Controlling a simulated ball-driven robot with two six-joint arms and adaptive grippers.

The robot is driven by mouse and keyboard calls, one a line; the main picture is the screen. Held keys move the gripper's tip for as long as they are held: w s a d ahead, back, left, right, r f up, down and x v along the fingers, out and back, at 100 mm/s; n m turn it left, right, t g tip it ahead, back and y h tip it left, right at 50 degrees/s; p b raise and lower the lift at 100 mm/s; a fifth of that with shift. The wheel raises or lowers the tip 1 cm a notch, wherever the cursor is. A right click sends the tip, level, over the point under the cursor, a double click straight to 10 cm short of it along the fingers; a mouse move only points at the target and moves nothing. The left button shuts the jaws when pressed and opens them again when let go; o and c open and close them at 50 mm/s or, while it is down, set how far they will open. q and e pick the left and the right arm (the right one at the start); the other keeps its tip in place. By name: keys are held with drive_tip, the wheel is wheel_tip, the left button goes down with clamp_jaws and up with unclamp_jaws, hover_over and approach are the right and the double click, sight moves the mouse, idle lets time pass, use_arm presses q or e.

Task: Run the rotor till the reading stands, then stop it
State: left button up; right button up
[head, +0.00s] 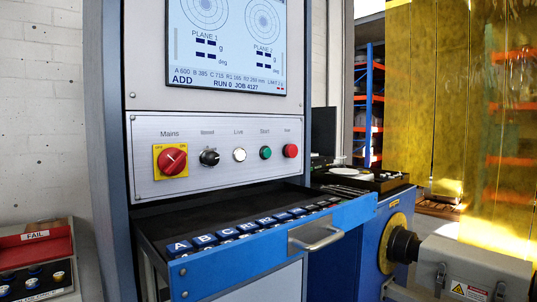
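The cabinet's screen (228,45) shows two polar plots, PLANE 1 and PLANE 2, with dashes in place of figures. Its bottom lines read ADD, RUN 0 and JOB 4127. No rotor can be made out. Neither of my grippers is in view.
A grey machine housing (470,268) with a warning label and a yellow disc (392,240) stand at right. Yellow see-through curtains (460,90) hang behind. A red FAIL tray (35,245) is at lower left.

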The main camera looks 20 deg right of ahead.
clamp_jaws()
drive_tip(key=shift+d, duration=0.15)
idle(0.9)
